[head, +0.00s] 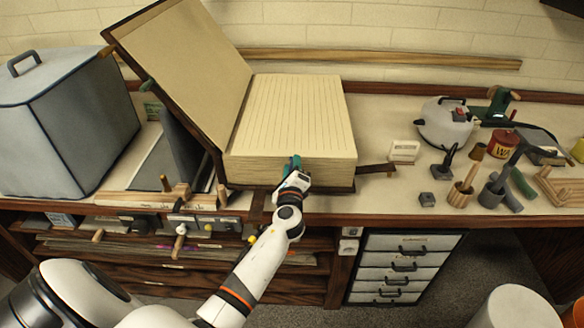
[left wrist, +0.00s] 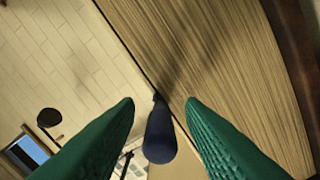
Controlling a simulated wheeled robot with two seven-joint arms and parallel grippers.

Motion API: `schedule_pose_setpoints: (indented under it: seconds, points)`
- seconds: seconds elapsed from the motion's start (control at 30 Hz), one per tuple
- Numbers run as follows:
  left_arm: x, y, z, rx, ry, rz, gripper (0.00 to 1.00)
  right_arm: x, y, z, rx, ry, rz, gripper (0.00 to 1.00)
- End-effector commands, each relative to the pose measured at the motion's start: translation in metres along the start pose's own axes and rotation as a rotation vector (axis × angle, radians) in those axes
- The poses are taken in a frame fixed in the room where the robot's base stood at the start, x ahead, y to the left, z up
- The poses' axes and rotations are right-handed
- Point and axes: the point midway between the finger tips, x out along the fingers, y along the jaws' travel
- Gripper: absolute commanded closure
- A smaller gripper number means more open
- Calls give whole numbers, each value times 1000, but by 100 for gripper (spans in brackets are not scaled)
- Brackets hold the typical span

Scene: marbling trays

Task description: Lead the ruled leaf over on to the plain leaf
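A big thick book stands open on the bench. The ruled leaf (head: 300,105), cream with thin lines, lies flat on top of its page block. The plain leaf (head: 190,65), blank and tan, faces it on the raised left cover, which leans back to the left. My left gripper (head: 293,163) is at the front edge of the page block, near its middle. In the left wrist view its green fingers (left wrist: 160,105) are apart, with a dark blue rounded piece (left wrist: 160,135) showing between them. I cannot tell whether they touch it. Page edges (left wrist: 225,80) show beyond. My right gripper is out of view.
A grey covered box (head: 65,120) stands at the left. A brown bar (head: 376,168) sticks out at the book's right. A white-grey pot (head: 445,122), a red tin (head: 503,143) and several tools crowd the right. Bare bench (head: 385,115) lies just right of the book.

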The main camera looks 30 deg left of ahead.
Motion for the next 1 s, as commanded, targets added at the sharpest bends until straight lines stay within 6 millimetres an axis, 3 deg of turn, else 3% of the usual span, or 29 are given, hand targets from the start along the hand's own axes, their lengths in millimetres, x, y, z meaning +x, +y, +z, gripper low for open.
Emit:
schedule_pose_setpoints:
  seconds: [0.13,0.37,0.77,1.0]
  points:
    - [0,0,0,0,0,0,64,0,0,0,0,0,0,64]
    - [0,0,0,0,0,0,100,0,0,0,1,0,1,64]
    - [0,4,-2,-20,0,0,100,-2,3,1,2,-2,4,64]
    - [5,23,-12,-129,1,0,100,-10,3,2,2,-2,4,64]
